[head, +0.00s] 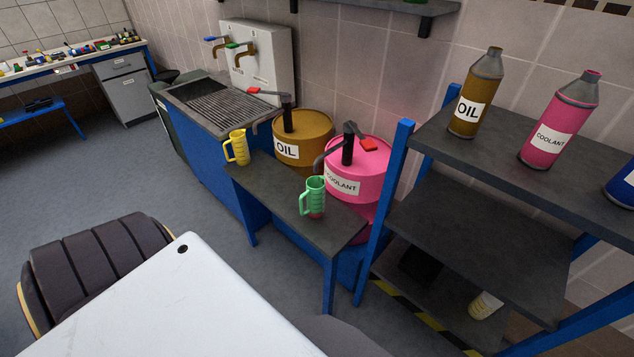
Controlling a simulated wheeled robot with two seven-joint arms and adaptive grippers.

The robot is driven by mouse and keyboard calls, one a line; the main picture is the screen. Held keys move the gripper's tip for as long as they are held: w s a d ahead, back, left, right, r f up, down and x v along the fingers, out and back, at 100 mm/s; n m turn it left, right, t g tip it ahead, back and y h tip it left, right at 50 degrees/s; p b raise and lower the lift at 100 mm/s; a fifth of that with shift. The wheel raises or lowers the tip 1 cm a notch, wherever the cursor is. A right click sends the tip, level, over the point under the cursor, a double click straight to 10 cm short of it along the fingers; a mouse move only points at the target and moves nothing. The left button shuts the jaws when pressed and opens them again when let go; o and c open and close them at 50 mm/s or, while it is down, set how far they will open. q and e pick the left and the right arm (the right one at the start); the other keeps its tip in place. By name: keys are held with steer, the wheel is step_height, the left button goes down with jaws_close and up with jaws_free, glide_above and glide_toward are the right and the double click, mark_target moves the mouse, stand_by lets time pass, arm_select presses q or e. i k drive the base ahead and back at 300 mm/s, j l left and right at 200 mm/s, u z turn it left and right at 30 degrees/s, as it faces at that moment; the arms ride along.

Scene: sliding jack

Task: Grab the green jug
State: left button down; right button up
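The green jug (314,197) stands upright on a narrow dark bench (273,199) with blue legs, in the middle of the head view. Its handle points left. Its lower part looks reddish. A yellow jug (238,148) stands at the far left end of the same bench. Neither of my grippers shows in the head view, and nothing touches the green jug.
Behind the bench stand a brown oil drum (303,137) and a pink coolant drum (358,176), both with pumps. A blue-framed shelf (480,217) with bottles stands at the right. A grey sink unit (207,103) is behind left. Open floor (140,165) lies left.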

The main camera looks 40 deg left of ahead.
mark_target(315, 192)
steer(key=u, duration=1.3)
